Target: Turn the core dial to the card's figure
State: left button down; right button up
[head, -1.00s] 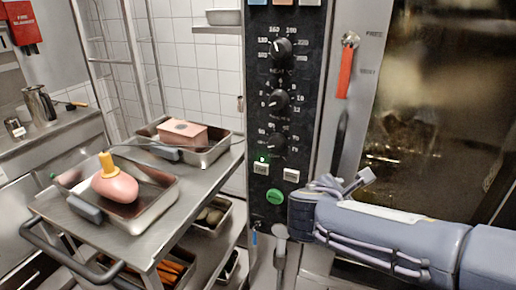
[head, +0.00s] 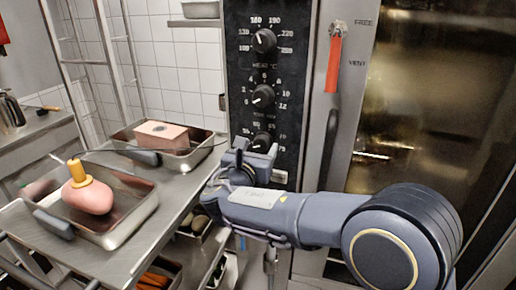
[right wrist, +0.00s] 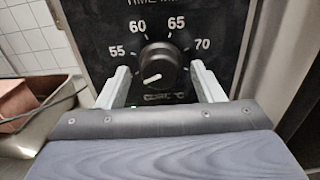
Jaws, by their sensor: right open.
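The core dial is the lowest black knob on the oven's control panel, in the head view (head: 262,142) and large in the right wrist view (right wrist: 160,65). Its white mark points to the lower left, below the 55. The scale around it shows 55, 60, 65 and 70; the label beneath looks like "CORE °C" and is partly hidden. My right gripper (head: 256,150) is open at the dial. In the right wrist view its fingers (right wrist: 161,85) stand left and right of the knob, apparently apart from it. I see no card. My left gripper is out of view.
Above are a time dial (head: 262,96) and a heat dial (head: 264,41). A red-handled lever (head: 334,65) is right of the panel. A steel trolley (head: 165,215) stands left, holding a pan (head: 135,212) with a pink ham-like piece and another pan (head: 205,152) with a pink block.

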jog(key=c, duration=1)
